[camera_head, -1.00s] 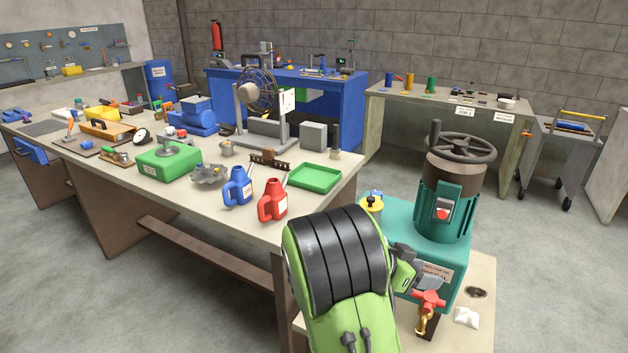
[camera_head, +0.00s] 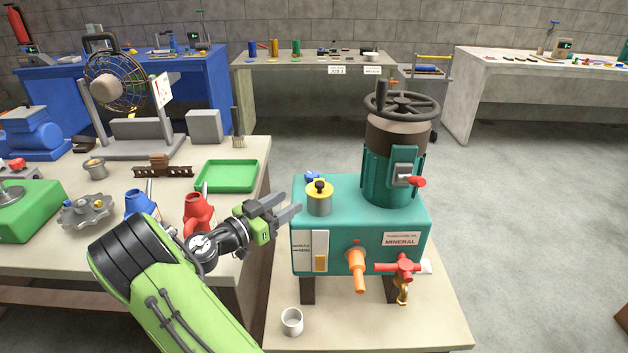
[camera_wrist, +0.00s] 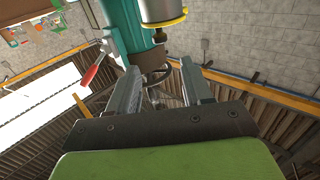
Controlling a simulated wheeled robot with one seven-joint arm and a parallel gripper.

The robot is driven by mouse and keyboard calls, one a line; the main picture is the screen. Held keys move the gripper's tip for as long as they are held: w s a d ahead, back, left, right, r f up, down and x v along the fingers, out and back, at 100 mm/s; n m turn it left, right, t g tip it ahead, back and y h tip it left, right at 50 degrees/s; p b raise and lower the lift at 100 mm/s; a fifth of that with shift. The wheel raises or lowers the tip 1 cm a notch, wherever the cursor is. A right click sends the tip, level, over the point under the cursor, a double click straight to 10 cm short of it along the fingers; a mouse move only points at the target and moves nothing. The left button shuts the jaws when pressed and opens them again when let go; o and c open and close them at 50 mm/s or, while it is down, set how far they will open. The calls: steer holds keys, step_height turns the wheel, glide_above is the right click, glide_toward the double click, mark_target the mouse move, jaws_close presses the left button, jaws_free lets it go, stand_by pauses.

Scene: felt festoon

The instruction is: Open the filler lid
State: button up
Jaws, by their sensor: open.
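A teal machine tank (camera_head: 365,210) stands on a low bench at the right. On its top left sits the filler, a grey cylinder with a yellow rim (camera_head: 319,197) and a black knob on its lid (camera_head: 319,187). The lid looks closed. My gripper (camera_head: 287,207) is open and empty, just left of the filler and apart from it, level with the tank's upper left edge. In the wrist view my open fingers (camera_wrist: 162,88) show, with the filler cylinder (camera_wrist: 160,12) at the top edge, beyond the fingertips and partly cut off.
A motor with a handwheel (camera_head: 402,103) rises behind and right of the filler. An orange spout (camera_head: 358,270) and red tap (camera_head: 398,267) project in front. A grey cup (camera_head: 291,321) stands on the low bench. Red (camera_head: 199,212) and blue jugs (camera_head: 140,203) stand left, near my arm.

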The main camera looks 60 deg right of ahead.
mark_target(316, 185)
steer(key=x, duration=1.4)
steer(key=shift+f+b, duration=0.1)
steer(key=shift+b, duration=0.2)
steer(key=shift+a, duration=0.1)
steer(key=shift+c, duration=0.2)
jaws_close()
